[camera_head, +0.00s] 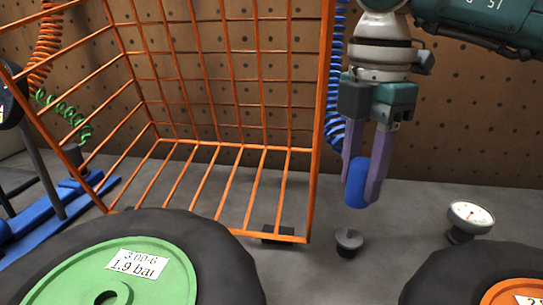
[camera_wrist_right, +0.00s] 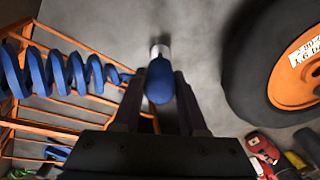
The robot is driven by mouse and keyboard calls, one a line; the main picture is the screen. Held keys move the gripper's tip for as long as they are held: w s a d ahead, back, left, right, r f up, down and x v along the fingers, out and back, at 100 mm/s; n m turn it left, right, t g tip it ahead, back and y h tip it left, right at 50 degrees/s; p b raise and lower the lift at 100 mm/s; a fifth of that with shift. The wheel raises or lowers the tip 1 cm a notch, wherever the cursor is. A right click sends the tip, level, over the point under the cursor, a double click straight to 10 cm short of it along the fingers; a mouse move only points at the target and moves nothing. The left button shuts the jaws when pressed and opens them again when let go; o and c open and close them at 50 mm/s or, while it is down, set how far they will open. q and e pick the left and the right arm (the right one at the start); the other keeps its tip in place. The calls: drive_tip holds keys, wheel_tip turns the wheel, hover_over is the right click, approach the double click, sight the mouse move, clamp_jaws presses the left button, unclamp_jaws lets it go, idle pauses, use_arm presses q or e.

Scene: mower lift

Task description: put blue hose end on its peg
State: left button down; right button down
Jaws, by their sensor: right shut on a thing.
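My right gripper (camera_head: 365,180) is shut on the blue hose end (camera_head: 357,183), which hangs roughly upright between its two fingers. In the head view it is above and slightly right of a short dark grey peg (camera_head: 349,243) on the grey surface, with a small gap between. The right wrist view shows the hose end (camera_wrist_right: 160,82) between the fingers, with a pale metallic tip at its far end. The blue coiled hose (camera_head: 336,80) runs up behind the orange rack's right post, and shows at the left in the wrist view (camera_wrist_right: 62,73). My left gripper is out of view.
An orange wire rack (camera_head: 314,180) stands close left of the gripper. A pressure gauge (camera_head: 470,217) stands right of the peg. A green-rimmed wheel (camera_head: 200,235) and an orange-rimmed wheel (camera_head: 440,275) lie in front. A pegboard wall (camera_head: 460,120) is behind.

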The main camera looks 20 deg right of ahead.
sight(351, 229)
drive_tip(key=shift+f+b, duration=2.25)
drive_tip(key=shift+f, duration=0.4)
drive_tip(key=shift+r+p, duration=0.1)
drive_tip(key=shift+p, duration=0.45)
drive_tip(key=shift+f+b, duration=0.45)
drive_tip(key=shift+f, duration=0.2)
drive_tip(key=c, duration=0.7)
unclamp_jaws()
drive_tip(key=shift+c, duration=0.2)
drive_tip(key=shift+r, duration=0.1)
wheel_tip(351, 229, up, 11)
drive_tip(key=p, duration=1)
drive_tip(key=shift+p, duration=0.3)
